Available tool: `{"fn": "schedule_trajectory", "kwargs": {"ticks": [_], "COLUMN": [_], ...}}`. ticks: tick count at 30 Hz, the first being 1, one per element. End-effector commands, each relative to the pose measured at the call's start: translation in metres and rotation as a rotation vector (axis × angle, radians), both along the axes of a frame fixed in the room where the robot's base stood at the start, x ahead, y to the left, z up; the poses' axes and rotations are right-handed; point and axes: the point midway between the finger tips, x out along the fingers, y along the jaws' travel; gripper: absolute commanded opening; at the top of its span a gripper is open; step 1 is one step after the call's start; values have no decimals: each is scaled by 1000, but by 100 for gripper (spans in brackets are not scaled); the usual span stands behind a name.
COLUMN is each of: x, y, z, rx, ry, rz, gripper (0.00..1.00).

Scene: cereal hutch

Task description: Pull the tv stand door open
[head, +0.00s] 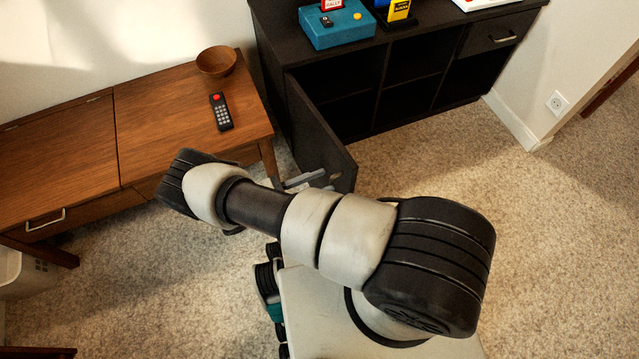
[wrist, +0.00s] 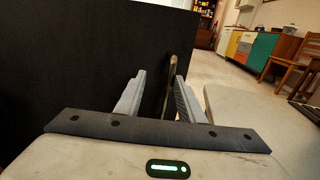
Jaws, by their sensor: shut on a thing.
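The black tv stand (head: 395,75) stands at the back. Its left door (head: 318,140) is swung well open toward me, showing the dark inside. My gripper (head: 308,181) is at the door's free edge, partly hidden by my arm. In the wrist view the dark door panel (wrist: 70,70) fills the left side. A thin brownish bar, seemingly the door handle (wrist: 170,85), stands between the two fingers of my gripper (wrist: 160,68), close to the right finger. My gripper is shut on this handle.
A wooden sideboard (head: 60,150) with a bowl (head: 216,61) and a remote (head: 221,111) stands left of the door. Carpet (head: 440,160) is clear to the right. A teal box (head: 336,25) sits on the stand. A drawer (head: 496,33) at the stand's right is shut.

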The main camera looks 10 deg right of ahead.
Motion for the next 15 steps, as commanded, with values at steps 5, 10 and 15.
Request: {"fn": "schedule_trajectory", "kwargs": {"ticks": [5,10,15], "x": [3,3,1], "y": [1,1,6], "z": [0,0,0], "rx": [2,1,0], "ry": [-4,-3,-2], "rz": [8,7,8], "gripper": [28,28,28]}}
